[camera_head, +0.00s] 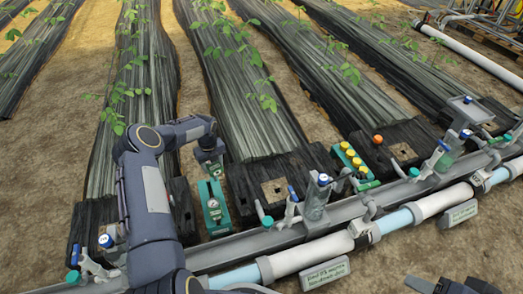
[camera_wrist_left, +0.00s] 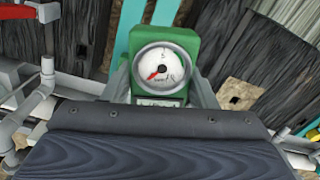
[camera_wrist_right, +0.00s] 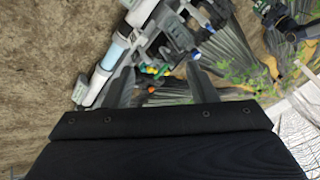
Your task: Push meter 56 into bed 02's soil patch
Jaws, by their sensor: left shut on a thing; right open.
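My left gripper (camera_head: 211,160) is shut on a green meter with a round white dial and red needle (camera_wrist_left: 162,65). The meter's number is not readable. In the head view the held meter (camera_head: 215,169) is mostly hidden under the gripper, above a teal tray (camera_head: 220,222). A second gauge (camera_head: 212,203) shows on that tray. A tan square soil patch (camera_head: 275,191) lies in the black bed end right of the tray; it also shows in the left wrist view (camera_wrist_left: 236,95). Which bed is 02 cannot be read. My right gripper (camera_wrist_right: 163,90) is open and empty.
A grey pipe with blue-capped valves (camera_head: 318,198) runs along the front of the beds. Another soil patch (camera_head: 403,152) lies further right. Small plants grow along the beds.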

